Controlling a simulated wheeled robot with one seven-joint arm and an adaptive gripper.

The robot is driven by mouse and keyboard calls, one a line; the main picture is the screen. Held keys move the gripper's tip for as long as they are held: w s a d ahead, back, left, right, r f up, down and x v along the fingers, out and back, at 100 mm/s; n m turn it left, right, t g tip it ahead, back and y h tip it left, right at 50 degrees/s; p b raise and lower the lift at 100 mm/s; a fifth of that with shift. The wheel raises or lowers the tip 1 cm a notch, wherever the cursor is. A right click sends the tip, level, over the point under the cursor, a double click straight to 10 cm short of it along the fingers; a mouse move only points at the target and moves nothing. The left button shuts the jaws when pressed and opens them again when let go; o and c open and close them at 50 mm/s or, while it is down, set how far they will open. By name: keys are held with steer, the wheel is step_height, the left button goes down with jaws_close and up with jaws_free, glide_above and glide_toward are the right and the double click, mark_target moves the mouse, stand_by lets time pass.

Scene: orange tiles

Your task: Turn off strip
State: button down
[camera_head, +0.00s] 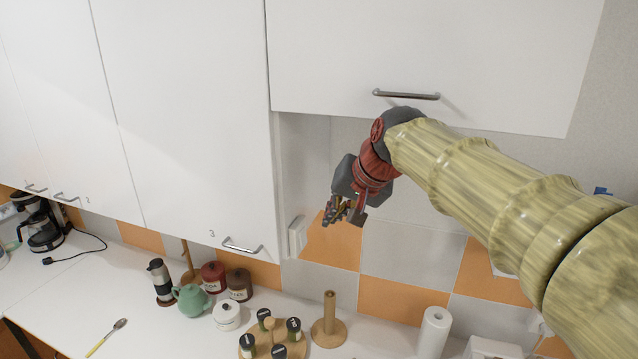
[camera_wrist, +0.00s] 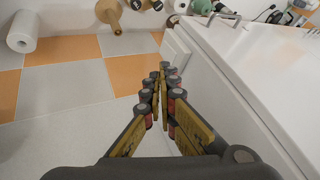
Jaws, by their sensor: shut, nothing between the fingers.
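The wrist view shows a white block (camera_wrist: 176,50) beside the cabinet, just beyond my fingertips. My gripper (camera_head: 338,214) is shut and empty, held in the air in front of the wall below the cabinet. In the wrist view my gripper (camera_wrist: 166,70) has its fingertips together, pointing toward the block. I cannot tell whether they touch it.
White wall cabinets (camera_head: 190,120) hang close by on the left and above. On the counter below stand a teal teapot (camera_head: 192,300), jars, a spice carousel (camera_head: 292,352), a wooden holder (camera_head: 330,320) and a paper roll (camera_head: 433,333). Orange and grey tiles cover the wall.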

steer(key=s+d+f+h+b, duration=0.1)
steer(key=s+d+f+b, duration=0.3)
steer(key=s+f+b, duration=0.3)
steer(key=s+d+f+n+h+b, duration=0.1)
steer(key=s+d+f+b, duration=0.3)
steer(key=s+f, duration=0.9)
steer(key=s+d+f+n+g+h+b, duration=0.1)
steer(key=s+d+f+b, duration=0.4)
steer(key=f, duration=1.2)
steer(key=shift+s+f+h+b, duration=0.3)
steer(key=shift+s+f+b, duration=0.1)
steer(key=shift+s+b, duration=2)
steer(key=shift+s, duration=0.15)
